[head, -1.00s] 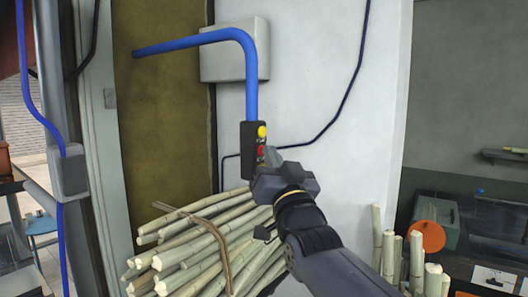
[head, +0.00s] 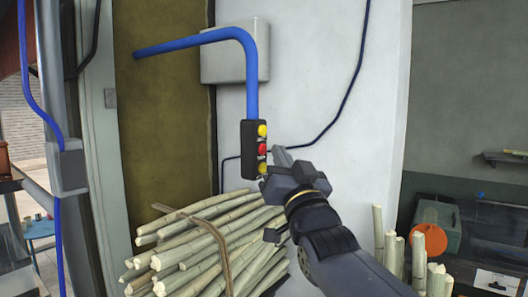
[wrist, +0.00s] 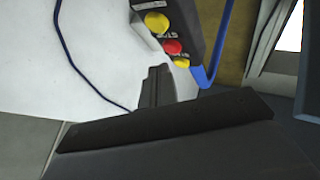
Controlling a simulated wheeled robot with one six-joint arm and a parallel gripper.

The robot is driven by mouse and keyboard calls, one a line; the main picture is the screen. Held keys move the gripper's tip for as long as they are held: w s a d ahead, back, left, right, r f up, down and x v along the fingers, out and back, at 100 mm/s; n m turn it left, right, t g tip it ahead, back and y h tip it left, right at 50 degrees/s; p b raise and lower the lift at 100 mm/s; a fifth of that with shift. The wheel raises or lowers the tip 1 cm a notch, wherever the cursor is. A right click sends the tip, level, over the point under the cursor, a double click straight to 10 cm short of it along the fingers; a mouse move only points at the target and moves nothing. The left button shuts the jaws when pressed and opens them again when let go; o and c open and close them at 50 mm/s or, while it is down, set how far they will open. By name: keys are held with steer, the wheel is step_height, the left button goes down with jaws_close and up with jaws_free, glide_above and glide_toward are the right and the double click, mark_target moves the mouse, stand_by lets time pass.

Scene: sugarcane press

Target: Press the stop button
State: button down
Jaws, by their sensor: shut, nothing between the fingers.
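The black control box (head: 253,163) hangs at the lower end of a blue pipe. It carries a yellow button at the top (head: 262,130), a red button in the middle (head: 262,148) and a yellow button at the bottom (head: 262,168). The red button (wrist: 173,47) also shows in the wrist view between the two yellow ones, with white lettering on the box beside it. My gripper (head: 279,152) is shut and empty. It is just right of the box at about the red button's height in the head view. In the wrist view its fingertips (wrist: 158,72) look apart from the red button.
A tied bundle of sugarcane (head: 200,245) lies below the box. The blue pipe (head: 251,80) runs up from the box, in front of a grey wall box (head: 262,50). More cane stands upright at the right (head: 418,262).

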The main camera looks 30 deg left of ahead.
steer(key=d, duration=0.2)
steer(key=d+b, duration=0.1)
steer(key=d, duration=0.1)
steer(key=shift+s+d, duration=0.2)
steer(key=shift+d, duration=0.15)
stand_by(0.4)
steer(key=a+p, duration=0.1)
steer(key=p, duration=0.1)
steer(key=shift+w+a+r+p, duration=0.1)
steer(key=shift+a+r+p, duration=0.2)
steer(key=shift+a, duration=0.1)
steer(key=shift+p, duration=0.85)
steer(key=d, duration=0.2)
steer(key=d+b, duration=0.1)
steer(key=d, duration=0.2)
steer(key=shift+s+d+f+b, duration=0.25)
steer(key=shift+d+f+b, duration=0.05)
